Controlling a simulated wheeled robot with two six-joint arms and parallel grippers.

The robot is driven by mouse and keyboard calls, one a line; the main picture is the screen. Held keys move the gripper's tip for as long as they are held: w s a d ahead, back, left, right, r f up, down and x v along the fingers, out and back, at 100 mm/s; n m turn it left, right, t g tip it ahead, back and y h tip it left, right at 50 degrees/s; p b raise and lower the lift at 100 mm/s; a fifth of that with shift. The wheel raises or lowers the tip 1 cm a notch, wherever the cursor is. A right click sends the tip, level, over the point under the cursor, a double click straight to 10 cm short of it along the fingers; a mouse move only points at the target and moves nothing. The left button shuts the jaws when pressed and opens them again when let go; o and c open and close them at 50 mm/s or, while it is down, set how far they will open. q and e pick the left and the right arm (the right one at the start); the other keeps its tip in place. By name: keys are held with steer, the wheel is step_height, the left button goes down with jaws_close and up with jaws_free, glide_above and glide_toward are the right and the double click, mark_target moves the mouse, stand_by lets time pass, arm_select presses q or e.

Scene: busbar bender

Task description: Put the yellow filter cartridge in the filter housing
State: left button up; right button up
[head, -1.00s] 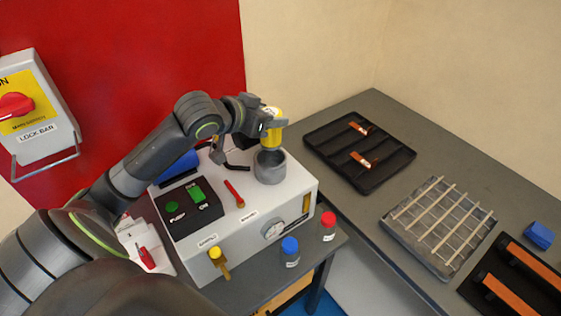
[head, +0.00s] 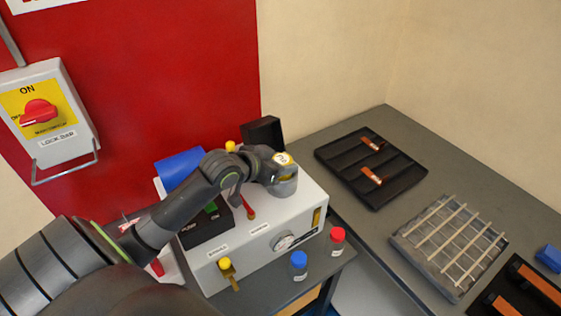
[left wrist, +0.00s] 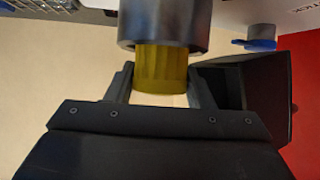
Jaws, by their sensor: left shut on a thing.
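The yellow filter cartridge (head: 283,160) has a pale labelled top in the head view. Its yellow ribbed side shows in the left wrist view (left wrist: 161,70). The filter housing (head: 285,183) is a grey round cup on top of the white machine. In the left wrist view its rim (left wrist: 163,30) surrounds one end of the cartridge, so the cartridge sits partly inside it. My left gripper (head: 276,166) is shut on the part of the cartridge outside the housing. How deep the cartridge goes is hidden. My right gripper is not in view.
The white machine (head: 255,255) carries a black button box (head: 203,232) and a red-handled lever (head: 248,208) near my left arm. A black raised cover (head: 263,133) stands behind the housing. Blue-capped (head: 299,262) and red-capped (head: 337,238) bottles stand in front.

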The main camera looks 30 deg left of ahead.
arm_select(q)
steer(key=shift+f, duration=0.1)
steer(key=o, duration=1.1)
steer(key=shift+p+v, duration=0.6)
steer(key=shift+v, duration=5.45)
steer(key=shift+w+d, duration=0.1)
